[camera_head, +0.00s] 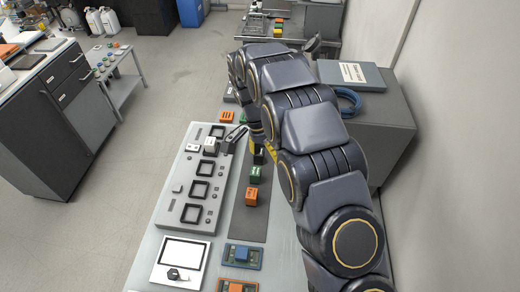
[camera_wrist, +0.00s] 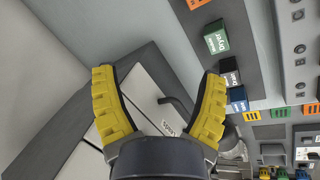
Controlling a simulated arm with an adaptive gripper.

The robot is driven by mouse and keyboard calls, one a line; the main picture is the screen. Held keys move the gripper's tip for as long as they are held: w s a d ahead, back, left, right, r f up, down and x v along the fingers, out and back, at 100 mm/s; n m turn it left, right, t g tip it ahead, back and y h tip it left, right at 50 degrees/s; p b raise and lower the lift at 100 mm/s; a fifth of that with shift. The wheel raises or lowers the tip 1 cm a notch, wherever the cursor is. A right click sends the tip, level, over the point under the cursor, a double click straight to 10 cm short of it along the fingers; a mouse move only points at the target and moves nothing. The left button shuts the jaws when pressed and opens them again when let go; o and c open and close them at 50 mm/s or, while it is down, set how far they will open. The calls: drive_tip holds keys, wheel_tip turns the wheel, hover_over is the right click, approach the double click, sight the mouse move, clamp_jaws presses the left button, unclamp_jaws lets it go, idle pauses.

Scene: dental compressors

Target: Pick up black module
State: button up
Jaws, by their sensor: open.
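The black module (camera_wrist: 231,77) is a small block with a white label, between a green module (camera_wrist: 215,38) and a blue module (camera_wrist: 237,95) on a dark grey strip. In the head view the black module (camera_head: 259,158) is partly hidden beside my arm, behind the green module (camera_head: 256,174). My gripper (camera_wrist: 159,72) has two yellow fingers spread wide with nothing between them. The black module lies just right of the right fingertip in the wrist view, apart from the fingers as far as I can tell. In the head view only a bit of yellow finger (camera_head: 270,151) shows.
An orange module (camera_head: 251,195) stands nearer on the strip. A grey panel (camera_head: 186,216) with black square frames lies to the left. A grey cabinet (camera_head: 385,125) with a blue coiled hose (camera_head: 347,101) stands right of my arm, near the wall.

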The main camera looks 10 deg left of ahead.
sight(259, 154)
drive_tip(key=w+a+f+m+y, duration=0.1)
drive_tip(key=w+m, duration=0.2)
drive_tip(key=w+a+f+m+t+y, duration=0.1)
drive_tip(key=w+f+m, duration=0.1)
drive_tip(key=w+m, duration=0.1)
drive_tip(key=w+a+f+m+y, duration=0.1)
drive_tip(key=w+m, duration=0.3)
drive_tip(key=shift+w+a+f+t, duration=0.25)
drive_tip(key=shift+w+f+t, duration=0.05)
drive_tip(key=shift+f, duration=0.1)
drive_tip(key=shift+w+f, duration=0.1)
drive_tip(key=shift+f, duration=0.25)
wheel_tip(259, 154, down, 7)
drive_tip(key=shift+w+a+f, duration=0.1)
drive_tip(key=shift+w, duration=0.05)
drive_tip(key=c, duration=1.2)
